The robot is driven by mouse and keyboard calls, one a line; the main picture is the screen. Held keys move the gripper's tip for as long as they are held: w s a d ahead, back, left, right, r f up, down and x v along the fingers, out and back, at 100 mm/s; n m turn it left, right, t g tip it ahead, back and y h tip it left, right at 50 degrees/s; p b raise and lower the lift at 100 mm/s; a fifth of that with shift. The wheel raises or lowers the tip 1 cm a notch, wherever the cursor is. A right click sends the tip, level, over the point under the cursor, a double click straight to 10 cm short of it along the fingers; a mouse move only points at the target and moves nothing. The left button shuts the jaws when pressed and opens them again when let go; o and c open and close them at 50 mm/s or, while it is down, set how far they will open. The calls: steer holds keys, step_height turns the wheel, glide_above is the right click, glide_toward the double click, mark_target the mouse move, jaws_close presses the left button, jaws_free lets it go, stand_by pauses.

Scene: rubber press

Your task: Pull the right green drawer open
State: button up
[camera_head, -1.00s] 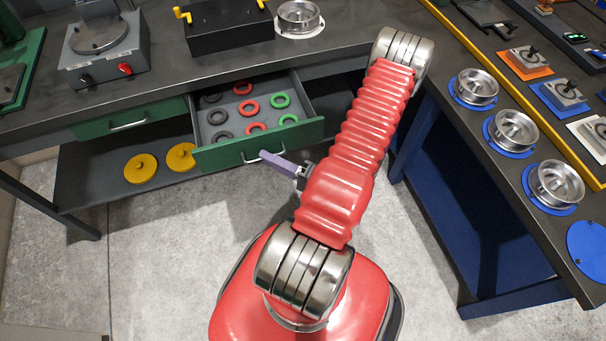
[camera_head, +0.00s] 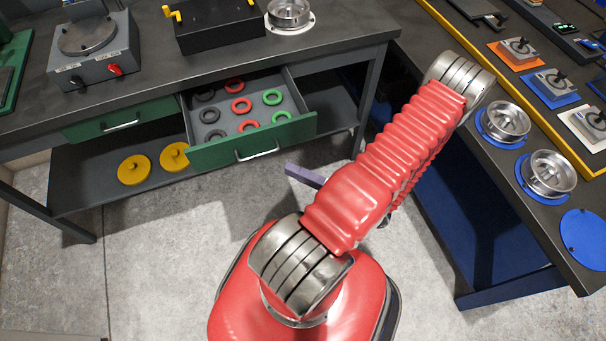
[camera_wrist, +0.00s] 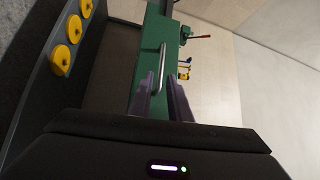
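The right green drawer (camera_head: 222,152) stands pulled out from under the grey bench, its inside showing. Its silver bar handle (camera_head: 257,153) is on the green front and also shows in the wrist view (camera_wrist: 160,65). My gripper (camera_head: 290,170) is to the right of and in front of the handle, with a visible space between them in the head view. In the wrist view its two purple fingers (camera_wrist: 161,82) are apart, with the handle appearing between them farther off. Nothing is held. The left green drawer (camera_head: 90,128) is shut.
Black, red and green rings (camera_head: 241,105) lie in the open drawer. Yellow discs (camera_head: 134,170) sit on the shelf below. A blue-framed bench (camera_head: 535,277) with metal dishes stands right of my arm. The floor (camera_head: 160,250) in front of the drawers is clear.

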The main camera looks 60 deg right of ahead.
steer(key=shift+s+f, duration=0.15)
steer(key=shift+s, duration=0.95)
